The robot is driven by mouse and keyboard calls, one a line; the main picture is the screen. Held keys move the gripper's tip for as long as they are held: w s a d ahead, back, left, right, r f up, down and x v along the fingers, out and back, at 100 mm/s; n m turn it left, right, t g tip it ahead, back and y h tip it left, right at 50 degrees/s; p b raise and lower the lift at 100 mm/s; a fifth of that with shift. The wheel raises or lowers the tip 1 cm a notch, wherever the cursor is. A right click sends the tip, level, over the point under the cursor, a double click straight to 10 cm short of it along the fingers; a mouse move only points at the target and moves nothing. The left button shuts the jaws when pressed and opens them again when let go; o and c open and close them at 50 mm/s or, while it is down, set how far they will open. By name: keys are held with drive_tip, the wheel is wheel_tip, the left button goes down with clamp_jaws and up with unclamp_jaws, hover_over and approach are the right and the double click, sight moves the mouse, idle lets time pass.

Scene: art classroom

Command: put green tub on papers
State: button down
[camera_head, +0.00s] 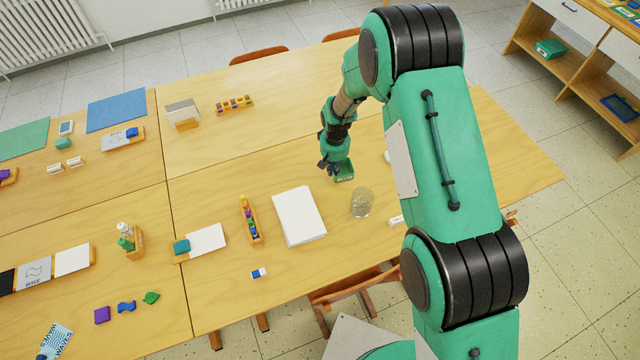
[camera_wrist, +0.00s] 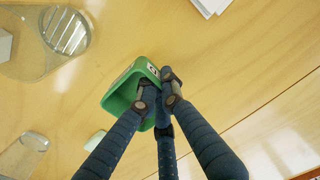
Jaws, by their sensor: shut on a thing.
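The green tub (camera_head: 345,173) is a small open box on the wooden table, right of the table's middle. My gripper (camera_head: 333,166) is at the tub, shut on its wall. In the wrist view the tub (camera_wrist: 126,88) is tilted in the picture, and the fingers (camera_wrist: 160,88) close around one side of it. I cannot tell whether the tub touches the table. The white papers (camera_head: 299,215) lie in a stack to the left of and nearer than the tub; a corner of them shows at the top of the wrist view (camera_wrist: 210,5).
A clear glass (camera_head: 361,202) stands between the papers' right side and my arm. A wooden holder with small coloured jars (camera_head: 250,220) is just left of the papers. An eraser-like block (camera_head: 259,273) lies in front. The table behind the papers is clear.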

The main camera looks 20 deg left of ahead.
drive_tip(key=shift+s+a+r, duration=0.1)
drive_tip(key=shift+s, duration=0.55)
drive_tip(key=shift+n, duration=0.4)
drive_tip(key=s, duration=0.4)
drive_tip(key=s+r, duration=0.1)
drive_tip(key=s, duration=0.4)
drive_tip(key=s+r+b, duration=0.1)
drive_tip(key=s, duration=0.4)
drive_tip(key=shift+s+a, duration=0.15)
drive_tip(key=s+d, duration=0.2)
drive_tip(key=s, duration=0.5)
drive_tip(key=s+d+r+n+b, duration=0.1)
drive_tip(key=s+d, duration=0.1)
drive_tip(key=s, duration=0.6)
drive_tip(key=shift+s+d, duration=0.3)
drive_tip(key=b, duration=0.1)
hover_over(290, 216)
drive_tip(key=shift+f, duration=0.75)
drive_tip(key=shift+f, duration=0.1)
